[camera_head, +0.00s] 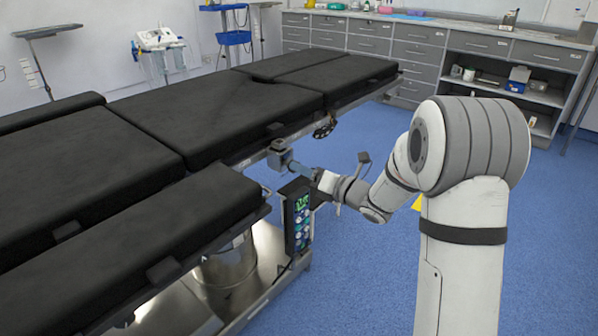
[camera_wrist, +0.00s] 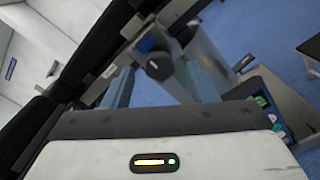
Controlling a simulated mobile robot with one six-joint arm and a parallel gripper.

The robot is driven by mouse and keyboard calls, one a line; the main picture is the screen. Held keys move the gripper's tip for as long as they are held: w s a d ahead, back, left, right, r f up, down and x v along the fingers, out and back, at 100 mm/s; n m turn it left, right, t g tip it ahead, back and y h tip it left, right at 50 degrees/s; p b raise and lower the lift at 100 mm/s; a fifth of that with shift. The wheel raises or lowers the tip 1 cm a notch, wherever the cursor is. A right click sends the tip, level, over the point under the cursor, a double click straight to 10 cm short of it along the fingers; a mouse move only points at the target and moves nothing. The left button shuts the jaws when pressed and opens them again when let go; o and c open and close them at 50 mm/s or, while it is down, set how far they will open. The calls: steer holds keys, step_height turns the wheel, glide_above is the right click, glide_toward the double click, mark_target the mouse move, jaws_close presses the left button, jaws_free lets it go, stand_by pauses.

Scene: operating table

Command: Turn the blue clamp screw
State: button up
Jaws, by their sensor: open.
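The clamp (camera_head: 279,154) is a grey block on the side rail of the black operating table (camera_head: 90,150). In the wrist view a small blue part (camera_wrist: 146,45) shows on it, just behind a dark round knob (camera_wrist: 158,67). My gripper (camera_head: 297,168) is beside the clamp, pointing at it from the right. In the wrist view its two blue-grey fingers (camera_wrist: 157,72) are apart, with the knob between them in the picture. I cannot tell whether either finger touches the knob. In the head view the screw itself is too small to make out.
A control panel with lit buttons (camera_head: 298,220) hangs on the table's side just below my gripper. A black hand wheel (camera_head: 324,129) sits farther along the rail. Grey cabinets (camera_head: 400,50) line the back wall. The blue floor right of the table is mostly clear.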

steer(key=shift+x, duration=0.85)
steer(key=shift+c, duration=0.4)
steer(key=c, duration=0.9)
